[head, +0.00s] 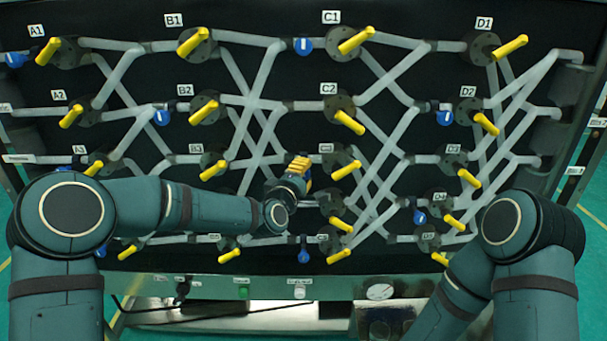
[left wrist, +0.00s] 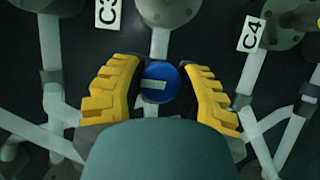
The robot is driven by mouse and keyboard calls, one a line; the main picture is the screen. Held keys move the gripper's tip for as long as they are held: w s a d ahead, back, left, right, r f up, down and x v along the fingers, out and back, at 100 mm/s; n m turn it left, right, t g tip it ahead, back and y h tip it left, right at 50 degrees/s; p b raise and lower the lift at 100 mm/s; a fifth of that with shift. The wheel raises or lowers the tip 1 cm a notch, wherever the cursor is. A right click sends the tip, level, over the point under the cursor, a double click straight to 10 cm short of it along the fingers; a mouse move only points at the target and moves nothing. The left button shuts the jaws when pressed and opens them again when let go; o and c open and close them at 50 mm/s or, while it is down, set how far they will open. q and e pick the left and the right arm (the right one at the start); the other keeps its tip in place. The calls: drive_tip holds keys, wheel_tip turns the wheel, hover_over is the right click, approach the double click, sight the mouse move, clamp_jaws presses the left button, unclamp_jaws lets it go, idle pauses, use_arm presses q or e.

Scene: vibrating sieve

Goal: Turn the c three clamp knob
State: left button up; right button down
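A round blue knob (left wrist: 160,85) with a pale bar across its face sits on a grey pipe in the left wrist view, between the C3 label (left wrist: 107,12) and the C4 label (left wrist: 252,33). My left gripper (left wrist: 160,82) has its yellow fingers spread to either side of this knob, with little room beside it. I cannot tell whether they touch it. In the head view my left gripper (head: 298,172) is just left of the C3 yellow handle (head: 345,171) and hides the knob. My right gripper is out of view.
The dark panel carries many grey pipes, yellow handles and other blue knobs, such as one beside C1 (head: 304,46) and one below (head: 304,256). A gauge (head: 379,292) and a green button (head: 243,292) sit along the lower edge.

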use_arm(q)
clamp_jaws()
drive_tip(key=m+g+p, duration=0.1)
drive_tip(key=m, duration=0.2)
drive_tip(key=shift+r+y, duration=0.15)
drive_tip(key=shift+y, duration=0.25)
drive_tip(key=m+y+p, duration=0.1)
drive_tip(key=m, duration=0.1)
drive_tip(key=shift+d+m+g+p, duration=0.1)
drive_tip(key=shift+m+g+p, duration=0.2)
drive_tip(key=shift+g+p, duration=0.1)
drive_tip(key=m+y+p, duration=0.2)
drive_tip(key=m+p, duration=0.2)
drive_tip(key=p, duration=0.2)
drive_tip(key=m+g+y+p, duration=0.1)
drive_tip(key=m+y+p, duration=0.2)
drive_tip(key=p, duration=0.4)
drive_tip(key=shift+r+m, duration=0.1)
drive_tip(key=shift+m, duration=0.3)
drive_tip(key=shift+f+m+y+p, duration=0.2)
drive_tip(key=shift+m+y+p, duration=0.45)
drive_tip(key=shift+p, duration=0.6)
